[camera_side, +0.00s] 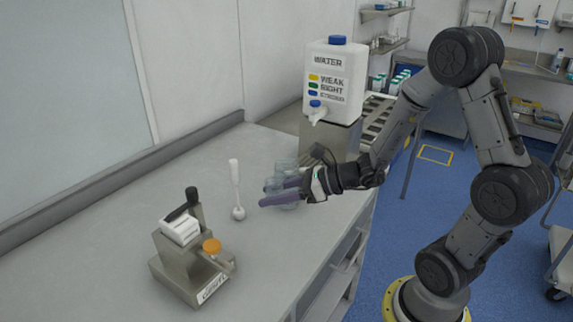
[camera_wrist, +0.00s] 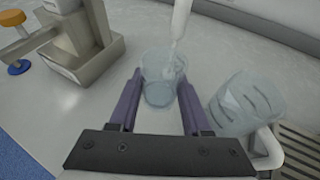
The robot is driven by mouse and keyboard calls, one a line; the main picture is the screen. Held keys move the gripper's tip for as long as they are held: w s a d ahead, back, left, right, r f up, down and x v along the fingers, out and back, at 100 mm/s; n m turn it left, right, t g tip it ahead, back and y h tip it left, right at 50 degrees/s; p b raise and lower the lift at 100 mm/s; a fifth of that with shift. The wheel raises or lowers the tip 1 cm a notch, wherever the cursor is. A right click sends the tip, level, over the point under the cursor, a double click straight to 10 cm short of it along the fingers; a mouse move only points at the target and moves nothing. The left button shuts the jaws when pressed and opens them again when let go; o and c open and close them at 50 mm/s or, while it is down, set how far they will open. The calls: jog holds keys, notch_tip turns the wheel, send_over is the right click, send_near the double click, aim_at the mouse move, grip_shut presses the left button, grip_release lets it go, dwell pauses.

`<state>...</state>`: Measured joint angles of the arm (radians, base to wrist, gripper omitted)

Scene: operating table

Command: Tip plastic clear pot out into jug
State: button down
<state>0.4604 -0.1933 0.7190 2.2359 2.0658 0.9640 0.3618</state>
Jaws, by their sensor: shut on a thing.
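The clear pot (camera_wrist: 159,88) is between the two purple fingers of my gripper (camera_wrist: 158,76), which is shut on it. The pot looks upright, with its open mouth up, and has a bluish tint low inside. In the side view my gripper (camera_side: 273,193) is low over the counter, and its fingers partly hide the pot. I cannot tell whether the pot touches the counter. The clear jug (camera_wrist: 246,104), with dark marks on its wall and a pale handle, stands just right of my gripper. In the side view the jug (camera_side: 286,165) shows behind the fingers.
A white-handled utensil (camera_side: 234,172) stands close beyond the pot. A metal stand (camera_side: 185,262) with an orange-topped part is at the front left. A white water container (camera_side: 335,80) with a tap stands at the back. The counter between stand and wall (camera_side: 120,215) is clear.

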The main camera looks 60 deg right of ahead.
jog(key=shift+w+d+f, duration=0.1)
jog(key=shift+w+f, duration=0.15)
jog(key=shift+d+m, duration=0.15)
jog(key=shift+m, duration=0.15)
jog(key=shift+w+d+r+m+y, duration=0.2)
jog(key=shift+d+m+y, duration=0.1)
jog(key=shift+d+m, duration=0.25)
jog(key=d+r+m+y, duration=0.3)
jog(key=r+m, duration=0.2)
jog(key=r, duration=0.1)
jog(key=shift+w+d+r+t, duration=0.15)
jog(key=shift+w+r+t, duration=0.15)
jog(key=shift+w+r, duration=0.1)
dwell(0.3)
jog(key=shift+r+m+t+y, duration=0.15)
jog(key=shift+r+m+y, duration=0.2)
jog(key=shift+m, duration=0.4)
jog(key=shift+r+m+t+y, duration=0.15)
jog(key=shift+r+m+y, duration=0.1)
jog(key=shift+m+y, duration=0.35)
dwell(0.8)
jog(key=shift+f+m+t, duration=0.3)
jog(key=shift+f+m, duration=0.1)
jog(key=shift+m, duration=0.5)
